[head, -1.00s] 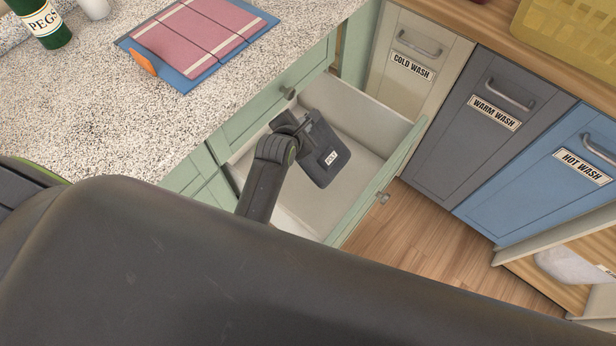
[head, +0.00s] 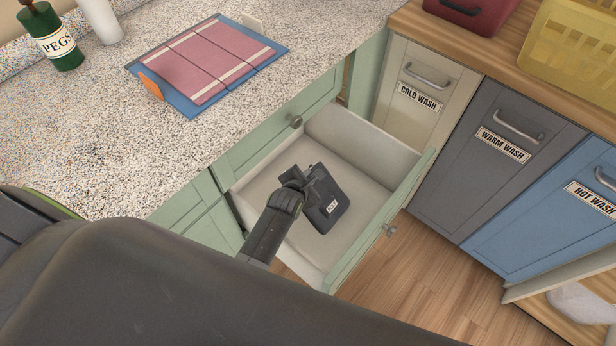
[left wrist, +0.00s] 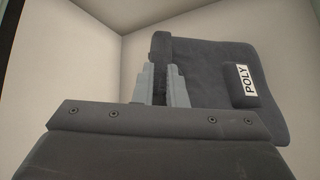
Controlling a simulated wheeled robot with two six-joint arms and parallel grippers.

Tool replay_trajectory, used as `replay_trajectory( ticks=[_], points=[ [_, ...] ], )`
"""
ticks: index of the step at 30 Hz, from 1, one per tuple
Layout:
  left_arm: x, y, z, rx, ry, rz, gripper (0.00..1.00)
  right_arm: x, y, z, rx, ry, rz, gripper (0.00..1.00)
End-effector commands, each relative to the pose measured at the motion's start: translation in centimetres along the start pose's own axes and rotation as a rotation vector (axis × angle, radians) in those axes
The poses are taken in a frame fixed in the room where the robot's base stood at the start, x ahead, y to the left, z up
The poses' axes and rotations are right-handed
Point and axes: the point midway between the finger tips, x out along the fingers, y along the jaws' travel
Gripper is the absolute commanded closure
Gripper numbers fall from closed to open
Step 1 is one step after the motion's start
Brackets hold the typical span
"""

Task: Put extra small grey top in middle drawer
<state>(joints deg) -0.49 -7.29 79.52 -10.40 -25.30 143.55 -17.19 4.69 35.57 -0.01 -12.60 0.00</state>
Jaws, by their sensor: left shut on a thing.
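A small dark grey folded top (head: 328,198) with a white label is in the open drawer (head: 362,143), over its pale floor. In the left wrist view the top (left wrist: 215,75) shows its label reading "POLY", and one edge sits between my fingers. My left gripper (head: 306,180) reaches down into the drawer and is shut on the top's left edge; its fingers also show in the left wrist view (left wrist: 162,88). I cannot tell whether the top touches the drawer floor. My right gripper is not in view.
A pink folded item on a blue folding board (head: 205,65) lies on the speckled counter (head: 90,130), near a green pegs bottle (head: 50,38). Cold, warm (head: 500,145) and hot wash bins stand at the right. A yellow basket (head: 575,50) is above them.

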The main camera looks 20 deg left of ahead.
Motion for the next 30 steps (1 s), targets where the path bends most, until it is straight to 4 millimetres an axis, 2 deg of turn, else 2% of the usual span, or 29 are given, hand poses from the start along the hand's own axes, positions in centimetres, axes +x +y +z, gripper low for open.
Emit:
replay_trajectory(
  ticks=[7,8,13,24,30],
  points=[
    [0.2,-0.2,-0.2,-0.001,-0.001,0.001,1.0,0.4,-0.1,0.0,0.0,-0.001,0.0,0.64],
    [0.2,-0.2,-0.2,-0.001,-0.001,0.0,0.87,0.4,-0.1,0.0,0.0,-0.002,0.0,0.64],
    [0.1,-0.1,-0.1,-0.001,-0.001,0.0,0.67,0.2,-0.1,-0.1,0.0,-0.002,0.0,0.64],
    [-0.2,0.1,0.2,-0.001,-0.001,0.0,0.67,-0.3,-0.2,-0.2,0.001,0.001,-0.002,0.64],
    [-2.3,0.3,0.4,-0.004,0.0,-0.001,0.67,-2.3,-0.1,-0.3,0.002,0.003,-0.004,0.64]
  ],
)
